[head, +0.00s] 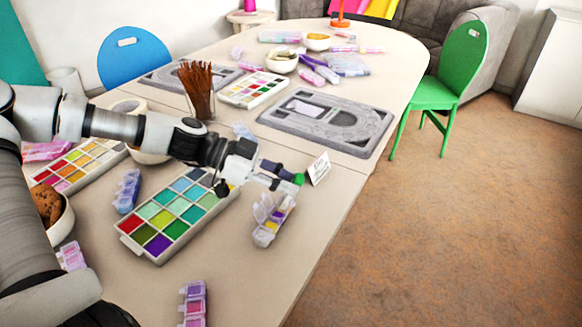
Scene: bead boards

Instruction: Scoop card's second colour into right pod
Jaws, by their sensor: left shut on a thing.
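My left gripper (286,179) reaches in from the left, above the table near the far right corner of the bead tray. It is shut on a small dark tool with a green end (298,179), perhaps the scoop; its shape is mostly hidden. A small white card (319,168) stands just right of the tool; its marks are too small to read. The bead tray (148,250) has several coloured compartments, including greens, blues, red and purple. The right pod (271,218), with clear compartments and some yellow and purple inside, stands right of the tray, below the gripper. My right gripper is out of view.
Other pods stand left of the tray (127,190) and at the front (193,303). A bowl of cookies (62,222) is at the left. Table is clear at front right.

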